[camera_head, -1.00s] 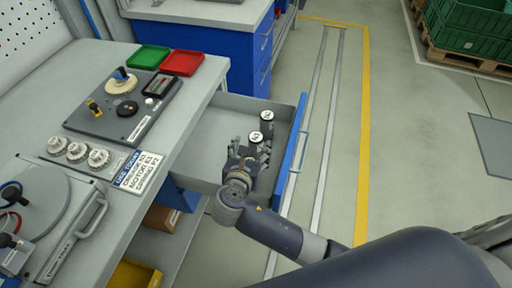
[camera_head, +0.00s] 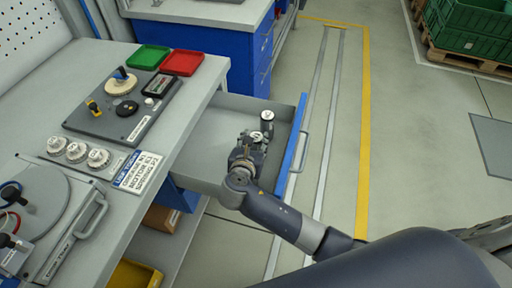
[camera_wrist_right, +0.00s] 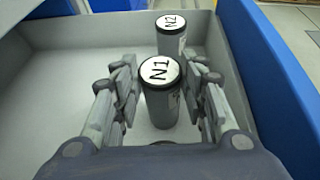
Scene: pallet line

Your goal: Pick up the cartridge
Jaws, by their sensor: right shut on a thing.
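A dark grey cylindrical cartridge with a white cap marked N1 (camera_wrist_right: 160,108) stands upright in the open drawer (camera_head: 226,107). Its cap also shows in the head view (camera_head: 256,136). My right gripper (camera_wrist_right: 160,82) is shut on the N1 cartridge, one finger on each side. In the head view my right gripper (camera_head: 248,147) hides most of the cartridge body. A second cartridge, marked N2 (camera_wrist_right: 171,42), stands just behind N1, clear of the fingers; it also shows in the head view (camera_head: 267,122). My left gripper is not in view.
The drawer's blue front (camera_head: 293,145) is close to the right of my gripper. The bench with a control panel (camera_head: 122,105), several white knobs (camera_head: 76,152) and green (camera_head: 149,57) and red (camera_head: 182,63) trays lies left.

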